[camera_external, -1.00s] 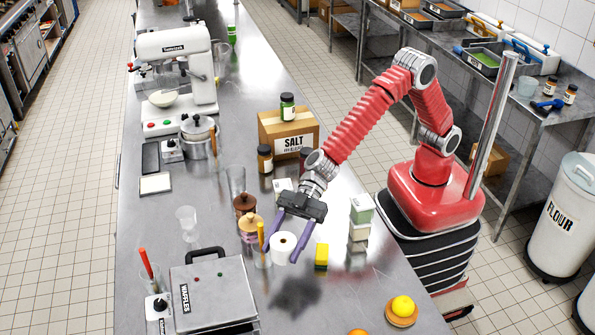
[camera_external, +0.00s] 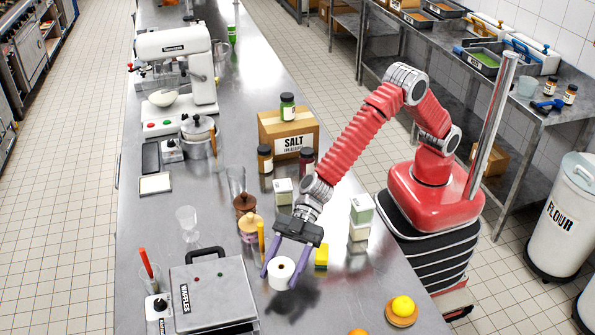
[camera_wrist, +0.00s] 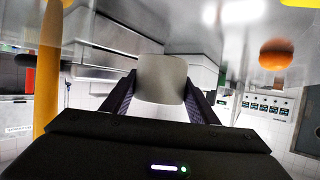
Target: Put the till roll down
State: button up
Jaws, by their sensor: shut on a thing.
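In the wrist view the roll (camera_wrist: 162,80) sits between the dark fingers.
The waffle maker (camera_external: 215,290) stands just left of the roll. A yellow sponge (camera_external: 321,257) is close on the right, and a brown-lidded jar (camera_external: 250,225) behind left. Stacked boxes (camera_external: 360,220) stand further right. Bare counter lies in front of the roll.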

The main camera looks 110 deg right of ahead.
aim_at(282, 293)
jog(key=shift+f, duration=0.95)
jog(key=shift+f, duration=0.1)
jog(key=shift+f, duration=1.8)
jog(key=o, duration=1.1)
jog(key=shift+f, duration=0.1)
